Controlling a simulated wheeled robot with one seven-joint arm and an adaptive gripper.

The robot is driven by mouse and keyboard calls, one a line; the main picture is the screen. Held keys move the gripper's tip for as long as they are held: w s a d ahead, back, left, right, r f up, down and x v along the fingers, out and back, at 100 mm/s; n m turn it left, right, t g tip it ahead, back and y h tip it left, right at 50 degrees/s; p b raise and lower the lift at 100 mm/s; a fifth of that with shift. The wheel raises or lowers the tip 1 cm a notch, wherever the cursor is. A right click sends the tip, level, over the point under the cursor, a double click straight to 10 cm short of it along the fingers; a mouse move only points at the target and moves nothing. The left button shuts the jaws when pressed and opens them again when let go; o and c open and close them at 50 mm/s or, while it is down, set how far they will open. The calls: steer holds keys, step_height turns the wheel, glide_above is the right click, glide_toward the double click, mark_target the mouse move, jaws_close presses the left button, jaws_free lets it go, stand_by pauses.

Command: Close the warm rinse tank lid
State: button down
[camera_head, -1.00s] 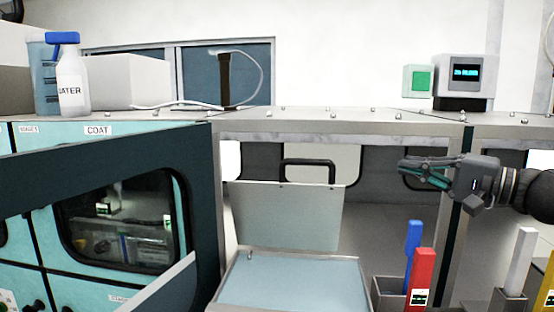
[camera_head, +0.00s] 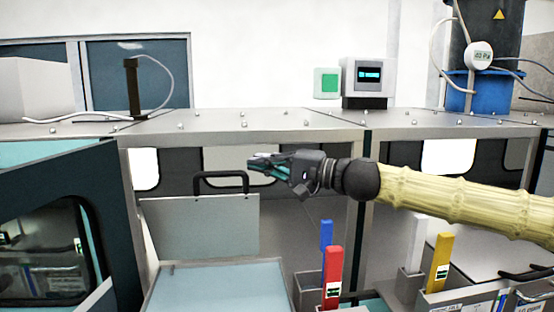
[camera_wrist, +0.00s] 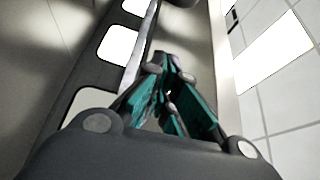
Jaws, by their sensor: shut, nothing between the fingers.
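The warm rinse tank lid (camera_head: 200,228) appears to be the pale upright panel in the head view, standing open. A black bar handle (camera_head: 219,175) rises from its top edge. In front of it lies a tank with a flat pale-blue surface (camera_head: 212,290). My gripper (camera_head: 254,162) points left, with its fingertips just above the right end of the handle in the picture. I cannot tell the depth gap between them. The fingers, dark with teal parts, are shut and empty. The wrist view shows the gripper (camera_wrist: 165,68) but neither lid nor handle.
A dark-framed teal door (camera_head: 125,225) stands open at left. A metal post (camera_head: 359,215) stands right of the tank. Blue (camera_head: 326,235), red (camera_head: 333,272), white (camera_head: 417,240) and yellow (camera_head: 440,262) upright handles stand at front right. A metal ledge (camera_head: 250,122) runs above.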

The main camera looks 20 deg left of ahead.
steer(key=s, duration=0.1)
steer(key=s+p, duration=0.2)
steer(key=shift+s+d+f, duration=0.2)
steer(key=shift+s+d, duration=0.15)
steer(key=shift+s, duration=0.05)
steer(key=shift+s+f+b, duration=0.1)
steer(key=shift+b, duration=0.2)
